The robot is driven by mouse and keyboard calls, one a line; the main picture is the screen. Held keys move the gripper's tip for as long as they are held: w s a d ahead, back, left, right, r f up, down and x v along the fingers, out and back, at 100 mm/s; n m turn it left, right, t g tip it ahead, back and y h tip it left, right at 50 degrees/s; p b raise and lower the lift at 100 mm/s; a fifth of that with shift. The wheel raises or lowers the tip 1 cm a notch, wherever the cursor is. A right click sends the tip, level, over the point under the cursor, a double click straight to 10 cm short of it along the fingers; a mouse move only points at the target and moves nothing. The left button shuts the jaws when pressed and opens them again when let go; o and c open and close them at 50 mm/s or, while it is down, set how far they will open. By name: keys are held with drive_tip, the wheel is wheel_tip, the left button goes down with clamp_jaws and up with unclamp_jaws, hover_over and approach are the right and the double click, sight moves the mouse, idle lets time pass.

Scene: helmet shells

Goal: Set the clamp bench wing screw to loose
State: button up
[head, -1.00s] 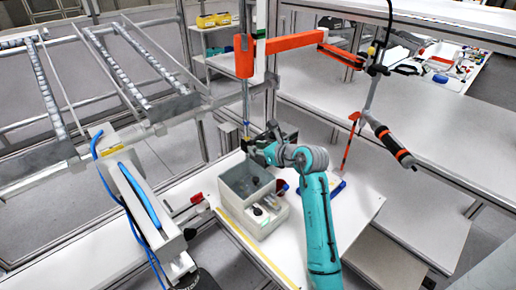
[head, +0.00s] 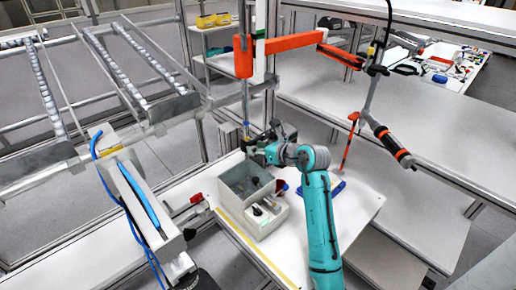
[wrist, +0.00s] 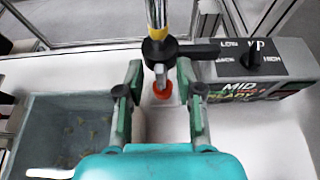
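In the wrist view my gripper (wrist: 161,83) is open, with one green-grey finger on each side of a vertical metal rod's lower end. A black fitting with a side lever (wrist: 185,50) sits on this rod, below a yellow band, with a red-orange round end (wrist: 162,91) underneath. The lever points right, past the right finger. It may be the wing screw, but I cannot tell for sure. No contact between fingers and fitting is clear. In the head view my gripper (head: 272,138) is at the bench's back, by the rod, and the fitting is too small to make out.
A grey bin (head: 229,193) with small pieces stands left of my gripper. In the wrist view a box with a black knob (wrist: 252,58) marked LOW and HIGH is at right. An orange jib (head: 290,43) hangs above. The bench's right part (head: 350,210) is mostly clear.

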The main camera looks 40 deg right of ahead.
drive_tip(key=v, duration=1.2)
idle(0.3)
